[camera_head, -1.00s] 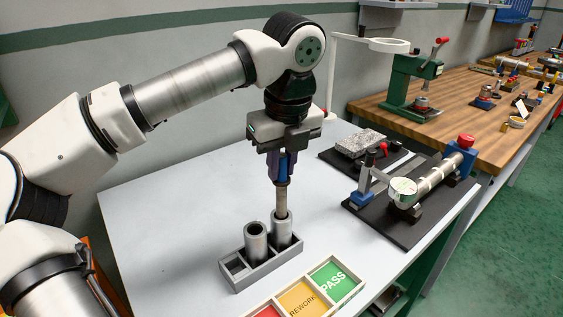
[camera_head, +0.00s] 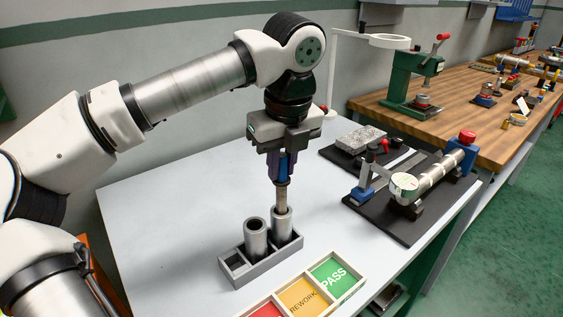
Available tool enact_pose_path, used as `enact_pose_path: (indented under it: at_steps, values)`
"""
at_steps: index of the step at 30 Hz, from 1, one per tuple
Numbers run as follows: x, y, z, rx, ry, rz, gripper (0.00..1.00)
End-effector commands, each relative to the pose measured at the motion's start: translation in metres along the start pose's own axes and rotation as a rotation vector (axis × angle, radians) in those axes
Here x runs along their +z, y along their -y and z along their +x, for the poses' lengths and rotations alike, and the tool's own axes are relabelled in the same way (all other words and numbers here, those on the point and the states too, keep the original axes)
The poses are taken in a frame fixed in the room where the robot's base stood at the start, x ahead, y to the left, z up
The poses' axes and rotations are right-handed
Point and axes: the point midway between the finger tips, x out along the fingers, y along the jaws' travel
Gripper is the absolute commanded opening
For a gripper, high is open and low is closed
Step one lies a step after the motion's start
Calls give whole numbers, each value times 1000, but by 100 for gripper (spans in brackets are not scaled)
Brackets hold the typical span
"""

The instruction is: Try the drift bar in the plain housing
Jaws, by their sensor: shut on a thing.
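My gripper (camera_head: 285,153) points straight down and is shut on the blue grip of the drift bar (camera_head: 282,197). The bar's steel shank hangs upright, and its lower end is hidden in the mouth of the right-hand grey tubular housing (camera_head: 281,226). A second grey housing (camera_head: 256,241) stands upright to its left, with an open dark bore. Both housings stand in a grey rack (camera_head: 262,271) whose left compartment is empty. I cannot tell from their outsides which housing is the plain one.
A sorting tray with red, yellow REWORK (camera_head: 303,301) and green PASS (camera_head: 333,279) fields lies in front of the rack. A black fixture board with a steel cylinder (camera_head: 435,176) is at the right. The white tabletop (camera_head: 170,215) left of the rack is clear.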

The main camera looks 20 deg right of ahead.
Motion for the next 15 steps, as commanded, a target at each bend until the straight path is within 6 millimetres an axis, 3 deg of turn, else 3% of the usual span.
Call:
enact_pose_path:
  at_steps: [15]
  values:
    - [-1, 0, 6, 0, 1, 0, 0]
